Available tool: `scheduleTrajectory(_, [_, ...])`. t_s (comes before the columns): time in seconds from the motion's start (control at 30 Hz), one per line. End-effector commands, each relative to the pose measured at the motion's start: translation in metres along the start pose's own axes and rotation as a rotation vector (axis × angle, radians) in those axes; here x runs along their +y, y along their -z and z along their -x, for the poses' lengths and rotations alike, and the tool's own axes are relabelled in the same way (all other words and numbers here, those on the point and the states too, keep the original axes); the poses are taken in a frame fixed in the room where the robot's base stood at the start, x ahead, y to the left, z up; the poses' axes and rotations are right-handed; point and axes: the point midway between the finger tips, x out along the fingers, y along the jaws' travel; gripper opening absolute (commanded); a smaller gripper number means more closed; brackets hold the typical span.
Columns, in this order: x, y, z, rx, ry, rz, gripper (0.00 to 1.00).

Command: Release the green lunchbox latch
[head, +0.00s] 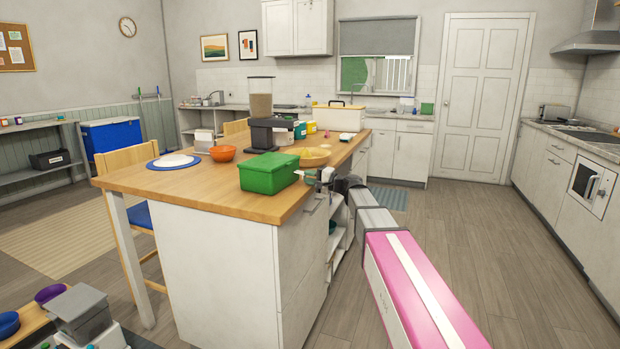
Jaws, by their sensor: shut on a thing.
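The green lunchbox (268,177) sits upright with its lid down on the near right part of the wooden-topped island (200,197). My gripper (309,177) is at the lunchbox's right side, just above the counter edge, with my arm reaching in from the lower right. It is shut on the lunchbox latch at that side. The latch itself is too small and too covered by the fingers to make out.
A dispenser with a dark base (263,135), an orange bowl (222,154) and a blue-rimmed plate (173,162) stand farther back and left. Floor to the right of the island (500,240) is clear.

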Motion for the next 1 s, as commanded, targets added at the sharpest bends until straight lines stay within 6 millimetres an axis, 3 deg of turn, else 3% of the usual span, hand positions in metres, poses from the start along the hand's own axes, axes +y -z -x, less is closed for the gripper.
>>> scheduleTrajectory(0.27, [0.000,-0.001,0.000,-0.003,0.001,0.000,0.00])
scheduleTrajectory(0.3, [0.000,-0.001,0.000,-0.003,0.001,0.000,0.30])
scheduleTrajectory(0.67, [0.000,-0.001,0.004,-0.001,0.000,0.000,0.30])
scheduleTrajectory(1.0, [0.000,-0.002,0.059,0.001,0.000,0.000,0.30])
